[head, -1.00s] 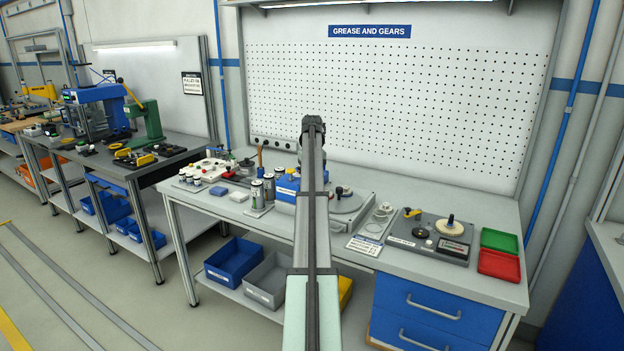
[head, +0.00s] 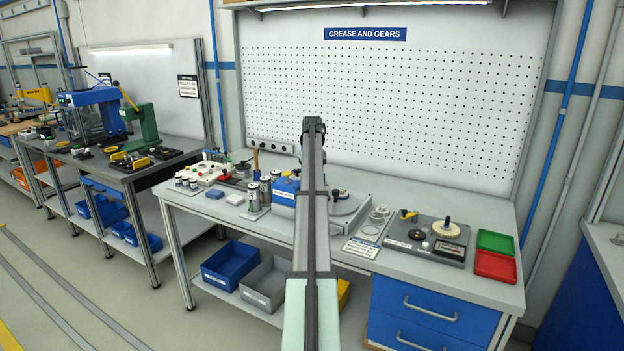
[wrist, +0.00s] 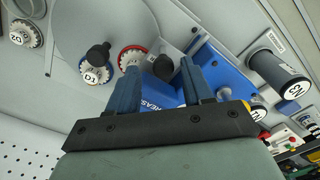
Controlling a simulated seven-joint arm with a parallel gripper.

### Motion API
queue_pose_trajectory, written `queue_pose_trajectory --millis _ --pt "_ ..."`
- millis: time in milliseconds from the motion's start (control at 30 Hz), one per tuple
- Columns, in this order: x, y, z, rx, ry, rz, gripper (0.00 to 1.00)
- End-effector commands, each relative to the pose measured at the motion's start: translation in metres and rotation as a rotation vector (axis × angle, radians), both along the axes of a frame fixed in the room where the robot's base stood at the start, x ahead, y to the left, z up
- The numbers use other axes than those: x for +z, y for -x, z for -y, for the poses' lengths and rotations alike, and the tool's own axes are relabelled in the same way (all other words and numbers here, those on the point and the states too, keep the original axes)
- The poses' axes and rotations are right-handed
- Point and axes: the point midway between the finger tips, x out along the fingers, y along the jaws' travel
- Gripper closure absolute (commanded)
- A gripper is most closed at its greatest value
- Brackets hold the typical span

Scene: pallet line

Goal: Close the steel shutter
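I cannot pick out a steel shutter for certain in either view. My gripper (wrist: 160,70) shows in the wrist view with its two blue fingers apart and nothing clearly held. Beyond the fingers is a blue block (wrist: 158,97) with a partly hidden grease label. A dark round knob (wrist: 164,68) shows between the fingertips; I cannot tell whether they touch it. The blue block (head: 284,190) also shows in the head view, partly behind my arm. My arm hides the gripper there.
A round grey plate (wrist: 100,28) carries a dark knob (wrist: 97,55), near a red-rimmed gear (wrist: 132,54) and a D1 gear (wrist: 91,74). Dark canisters (head: 265,190) stand left of the block. Right are a gear board (head: 400,235) and red tray (head: 496,266). A pegboard (head: 390,110) stands behind.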

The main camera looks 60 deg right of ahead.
Motion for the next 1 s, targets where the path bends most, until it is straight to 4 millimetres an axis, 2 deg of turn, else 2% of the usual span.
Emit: queue_pose_trajectory --millis 233,367,467,800,1000 --pt "0.001 0.000 -0.001 0.001 -0.001 0.000 0.50" --pt "0.009 0.000 -0.001 0.001 -0.001 0.000 0.50" --pt "0.022 -0.001 -0.001 0.001 -0.001 0.000 0.50" --pt "0.089 -0.001 0.000 0.000 -0.001 0.001 0.50" --pt "0.119 0.000 0.000 0.000 -0.001 0.000 0.50"
